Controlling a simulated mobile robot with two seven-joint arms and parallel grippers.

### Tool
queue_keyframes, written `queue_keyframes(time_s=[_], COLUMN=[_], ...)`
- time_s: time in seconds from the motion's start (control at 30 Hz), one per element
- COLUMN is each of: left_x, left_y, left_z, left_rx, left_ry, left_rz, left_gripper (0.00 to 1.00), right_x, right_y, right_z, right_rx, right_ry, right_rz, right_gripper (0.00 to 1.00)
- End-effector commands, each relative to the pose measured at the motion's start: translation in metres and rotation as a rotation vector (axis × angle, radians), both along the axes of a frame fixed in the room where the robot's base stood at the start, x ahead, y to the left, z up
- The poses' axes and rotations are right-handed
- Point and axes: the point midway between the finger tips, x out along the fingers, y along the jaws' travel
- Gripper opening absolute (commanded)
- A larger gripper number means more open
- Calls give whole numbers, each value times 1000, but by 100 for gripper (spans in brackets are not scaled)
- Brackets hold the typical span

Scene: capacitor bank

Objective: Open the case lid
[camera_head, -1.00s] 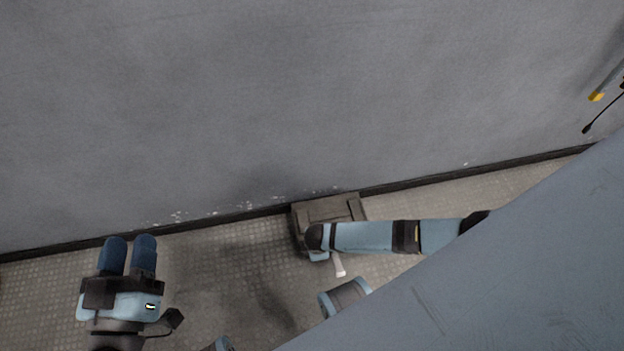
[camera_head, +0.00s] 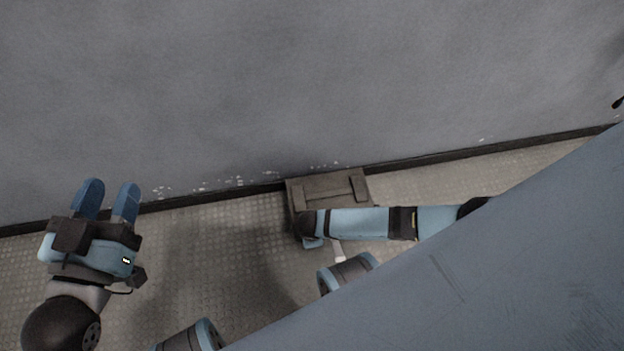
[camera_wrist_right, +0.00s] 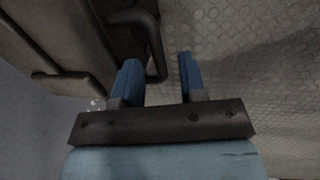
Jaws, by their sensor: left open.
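The case (camera_head: 330,188) is a dark olive-grey box on the floor against the wall, with its lid down. My right arm covers part of its front in the head view. In the right wrist view the case (camera_wrist_right: 55,45) fills the upper left, and a dark handle (camera_wrist_right: 153,40) sticks out from its side. My right gripper (camera_wrist_right: 160,75) is open, its two blue fingers apart, with the handle's end close to the left finger; I cannot tell whether they touch. My left gripper (camera_head: 107,190) is open and empty, at the left, well away from the case.
A grey wall (camera_head: 300,80) with a dark skirting runs behind the case. The studded metal floor (camera_head: 215,240) is clear between my left gripper and the case. A large blue-grey surface fills the lower right of the head view.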

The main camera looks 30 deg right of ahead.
Motion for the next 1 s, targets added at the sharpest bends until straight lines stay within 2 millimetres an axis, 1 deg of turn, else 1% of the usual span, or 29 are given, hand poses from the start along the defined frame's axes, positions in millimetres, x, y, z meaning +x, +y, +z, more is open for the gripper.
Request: queue_keyframes(time_s=[0.03, 0.1, 0.4, 0.43, 0.47, 0.5, 0.57, 0.6, 0.83, 1.0], left_x=[1, 2, 2, 2, 2, 2, 2, 2, 2, 1], left_y=[1, 1, 2, 2, 2, 2, 2, 2, 1, 0], left_z=[-2, 0, 2, 2, 1, 1, 1, 1, 3, 12], left_rx=[9, 18, 23, 23, 23, 23, 23, 23, 21, 0], left_ry=[-17, -31, -40, -40, -40, -40, -39, -39, -36, -4], left_rz=[0, 1, 3, 3, 2, 2, 2, 2, 1, -6], left_gripper=[43, 43, 43, 43, 43, 43, 43, 43, 43, 43], right_x=[0, 0, 0, 0, 0, 0, 0, 0, 0, 3], right_y=[1, 2, 2, 2, 2, 2, 2, 2, 1, 0], right_z=[-5, -6, -5, -5, -5, -5, -5, -5, -3, 9], right_rx=[1, 1, 0, 0, 0, 0, 0, 0, 1, 11], right_ry=[0, 0, 0, 0, 0, 0, 0, 0, 4, 40], right_rz=[0, 1, 1, 1, 1, 0, 0, 0, 0, -2], right_gripper=[38, 38, 38, 34, 27, 17, 4, 0, 0, 0])
